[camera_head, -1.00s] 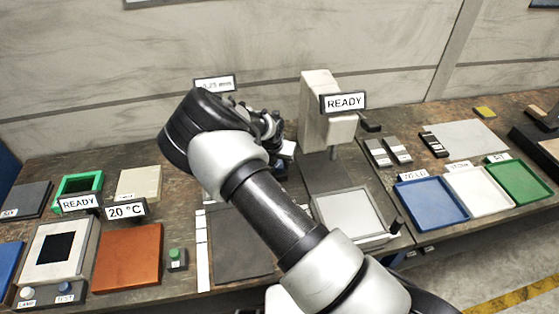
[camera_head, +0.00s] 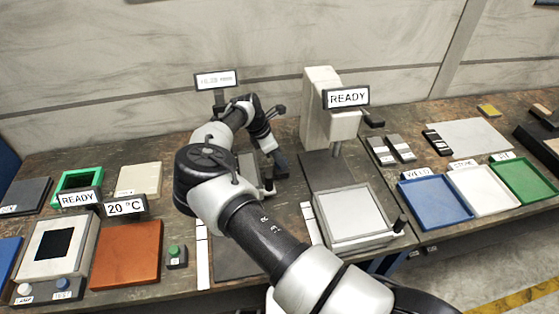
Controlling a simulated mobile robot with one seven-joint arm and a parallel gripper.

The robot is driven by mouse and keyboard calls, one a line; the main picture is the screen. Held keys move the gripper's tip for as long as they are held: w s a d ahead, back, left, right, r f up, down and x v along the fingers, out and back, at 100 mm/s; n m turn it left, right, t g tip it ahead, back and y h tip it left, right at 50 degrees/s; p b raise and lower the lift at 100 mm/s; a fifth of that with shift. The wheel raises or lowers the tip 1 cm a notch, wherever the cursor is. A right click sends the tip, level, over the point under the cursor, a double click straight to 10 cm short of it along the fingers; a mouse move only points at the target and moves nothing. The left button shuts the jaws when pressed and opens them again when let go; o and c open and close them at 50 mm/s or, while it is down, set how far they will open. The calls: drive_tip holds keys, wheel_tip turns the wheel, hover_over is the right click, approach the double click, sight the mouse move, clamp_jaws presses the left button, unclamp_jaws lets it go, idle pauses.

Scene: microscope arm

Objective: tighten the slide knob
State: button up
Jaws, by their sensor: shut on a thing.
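My arm reaches from the lower right, bends over the dark plate, and ends in a dark gripper (camera_head: 281,168) pointing down behind the bench's middle. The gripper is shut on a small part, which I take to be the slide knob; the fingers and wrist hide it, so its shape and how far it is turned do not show. A grey upright part (camera_head: 248,165) stands just left of the gripper. A small display (camera_head: 216,80) on a post behind the arm appears to read +0.28 mm.
A pale column with a READY sign (camera_head: 348,97) stands close right of the gripper. Blue (camera_head: 433,202), white and green trays are at right. An orange plate (camera_head: 126,255) is at left.

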drive_tip(key=shift+w+f+m+g+b, duration=0.1)
drive_tip(key=shift+m+g+b, duration=0.4)
drive_tip(key=shift+m, duration=0.5)
drive_tip(key=o, duration=1)
drive_tip(key=b+v, duration=0.1)
drive_tip(key=v, duration=1.6)
drive_tip(key=shift+a+r, duration=0.1)
drive_tip(key=shift+r, duration=0.1)
